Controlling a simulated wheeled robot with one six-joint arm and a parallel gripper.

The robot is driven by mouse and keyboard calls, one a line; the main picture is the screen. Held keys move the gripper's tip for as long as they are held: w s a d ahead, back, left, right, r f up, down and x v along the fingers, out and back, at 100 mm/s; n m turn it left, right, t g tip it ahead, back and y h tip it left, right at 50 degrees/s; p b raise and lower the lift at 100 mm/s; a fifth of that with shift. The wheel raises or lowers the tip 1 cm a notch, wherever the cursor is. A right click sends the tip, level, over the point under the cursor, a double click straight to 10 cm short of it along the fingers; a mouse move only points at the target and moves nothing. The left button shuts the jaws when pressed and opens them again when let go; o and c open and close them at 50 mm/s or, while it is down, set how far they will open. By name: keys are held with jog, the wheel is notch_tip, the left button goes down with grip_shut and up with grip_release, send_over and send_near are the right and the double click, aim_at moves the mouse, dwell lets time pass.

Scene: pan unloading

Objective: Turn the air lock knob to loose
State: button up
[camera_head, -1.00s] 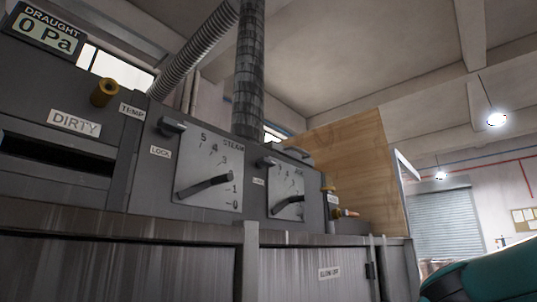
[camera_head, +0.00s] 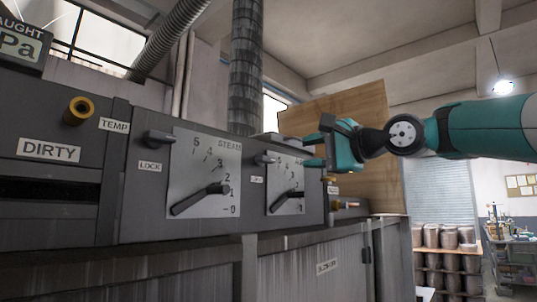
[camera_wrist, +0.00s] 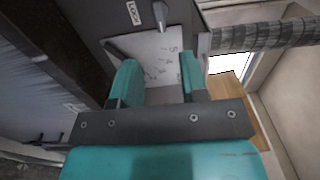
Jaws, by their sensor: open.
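The air dial plate (camera_head: 287,185) sits on the grey cabinet front, right of the steam dial plate (camera_head: 205,175). A dark lock knob (camera_head: 264,159) is at the air plate's upper left, above a small label. My gripper (camera_head: 312,150) is open and empty near the air plate's upper right, apart from the lock knob. In the wrist view a numbered plate (camera_wrist: 158,45) shows beyond my open teal fingers (camera_wrist: 158,70). A dark knob (camera_wrist: 160,12) and a LOCK label (camera_wrist: 133,13) lie at its top edge.
The steam dial's lock knob (camera_head: 158,137) is to the left. A brass knob (camera_head: 78,110) is farther left. A plywood board (camera_head: 340,105) stands behind my gripper. A ribbed duct (camera_head: 246,65) rises behind the cabinet. Shelves of pots (camera_head: 450,240) are at the right.

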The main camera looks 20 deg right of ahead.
aim_at(269, 160)
jog(key=p+x, duration=0.4)
jog(key=x, duration=0.6)
jog(key=shift+w+a+r, duration=0.15)
jog(key=shift+w+a, duration=0.1)
jog(key=shift+x, duration=0.75)
jog(key=shift+f, duration=0.2)
grip_shut()
